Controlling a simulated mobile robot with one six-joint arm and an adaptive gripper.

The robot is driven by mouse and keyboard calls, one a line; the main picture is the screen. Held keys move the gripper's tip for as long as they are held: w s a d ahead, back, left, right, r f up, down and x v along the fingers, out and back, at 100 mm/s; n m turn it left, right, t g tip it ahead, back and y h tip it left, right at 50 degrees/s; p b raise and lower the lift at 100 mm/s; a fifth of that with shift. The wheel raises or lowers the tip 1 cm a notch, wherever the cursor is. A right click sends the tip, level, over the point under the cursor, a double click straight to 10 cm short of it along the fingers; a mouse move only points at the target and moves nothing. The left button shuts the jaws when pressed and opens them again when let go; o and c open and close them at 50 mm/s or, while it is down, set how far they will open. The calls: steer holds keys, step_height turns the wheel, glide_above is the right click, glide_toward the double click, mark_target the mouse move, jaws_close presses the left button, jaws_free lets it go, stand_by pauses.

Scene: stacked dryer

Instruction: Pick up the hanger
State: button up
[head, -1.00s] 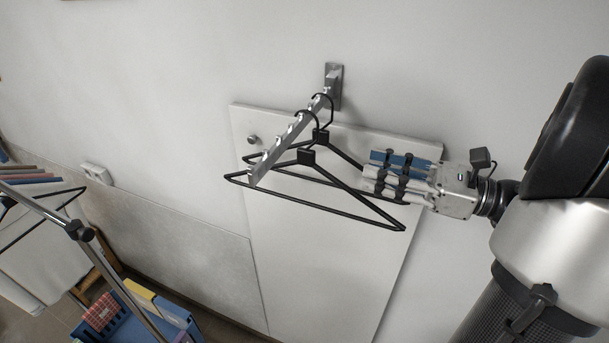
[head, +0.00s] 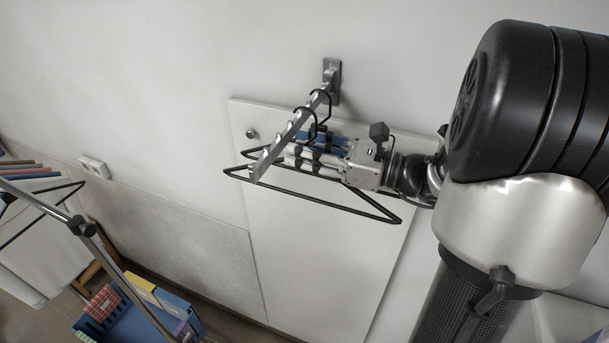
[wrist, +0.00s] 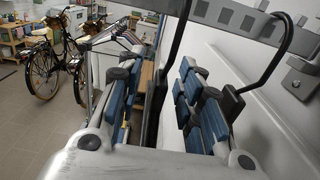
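Two black hangers hang by their hooks from a sloping metal rail. The nearer hanger (head: 345,207) has its lower bar clear in the head view, but my gripper covers its neck. The farther hanger (head: 329,104) is mostly hidden behind my gripper. My gripper (head: 293,156) reaches in from the right at the hangers' necks. In the wrist view, my gripper (wrist: 155,80) has its blue-padded fingers apart. The nearer hanger's neck (wrist: 178,45) stands between them, closer to the right finger. The farther hanger's hook (wrist: 276,58) is outside the right finger.
The metal rail (head: 270,156) juts from a wall bracket (head: 332,80), just beside my fingers. A white panel (head: 330,270) stands behind the hangers. A rack pole (head: 125,275) and a blue crate (head: 140,325) are at lower left.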

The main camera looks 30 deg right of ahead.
steer(key=shift+c, duration=0.4)
jaws_close()
steer(key=shift+r, duration=0.1)
steer(key=shift+r, duration=0.5)
step_height(320, 180, up, 2)
steer(key=shift+r, duration=0.25)
steer(key=b+v, duration=0.1)
steer(key=v, duration=1.7)
steer(key=shift+b, duration=0.3)
steer(key=shift+f, duration=0.15)
